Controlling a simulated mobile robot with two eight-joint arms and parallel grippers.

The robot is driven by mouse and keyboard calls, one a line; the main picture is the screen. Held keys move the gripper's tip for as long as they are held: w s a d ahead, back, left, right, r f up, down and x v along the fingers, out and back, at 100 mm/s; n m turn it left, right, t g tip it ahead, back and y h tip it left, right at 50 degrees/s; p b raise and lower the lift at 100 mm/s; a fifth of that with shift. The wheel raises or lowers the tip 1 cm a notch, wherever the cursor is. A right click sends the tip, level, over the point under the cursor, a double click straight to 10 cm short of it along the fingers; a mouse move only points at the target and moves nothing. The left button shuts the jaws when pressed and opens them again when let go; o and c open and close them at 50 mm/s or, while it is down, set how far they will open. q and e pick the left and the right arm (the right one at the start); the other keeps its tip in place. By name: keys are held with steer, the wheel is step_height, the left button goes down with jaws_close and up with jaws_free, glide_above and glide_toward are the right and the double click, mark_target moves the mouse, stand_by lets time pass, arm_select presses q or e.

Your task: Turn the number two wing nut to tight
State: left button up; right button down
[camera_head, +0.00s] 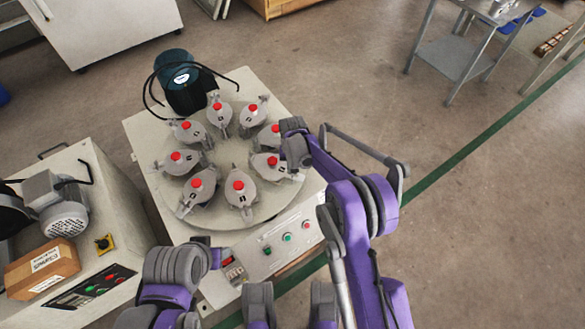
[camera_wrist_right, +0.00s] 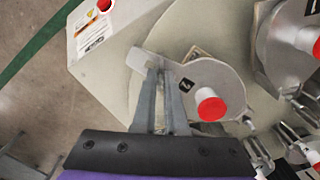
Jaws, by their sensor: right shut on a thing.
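Several grey pots with red knobs ring the round turntable (camera_head: 190,219). The pot at my right gripper (camera_wrist_right: 163,68) shows a dark number label that looks like a 2, on its grey lid (camera_wrist_right: 222,76), with a red knob (camera_wrist_right: 210,104). The fingers are shut on the flat grey wing nut (camera_wrist_right: 139,60) at the lid's edge. In the head view the right gripper (camera_head: 299,158) reaches the right side of the turntable, and its wrist hides part of the pots there.
The control panel (camera_head: 290,240) with buttons lies along the near edge of the machine. A dark motor (camera_head: 186,85) with black cables stands behind the turntable. Another machine with a cardboard box (camera_head: 42,268) is at left.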

steer(key=m, duration=0.4)
steer(key=shift+m, duration=0.4)
stand_by(0.4)
steer(key=c, duration=1)
jaws_free()
steer(key=shift+o, duration=0.2)
step_height(320, 180, up, 11)
steer(key=p, duration=0.2)
steer(key=shift+p, duration=0.4)
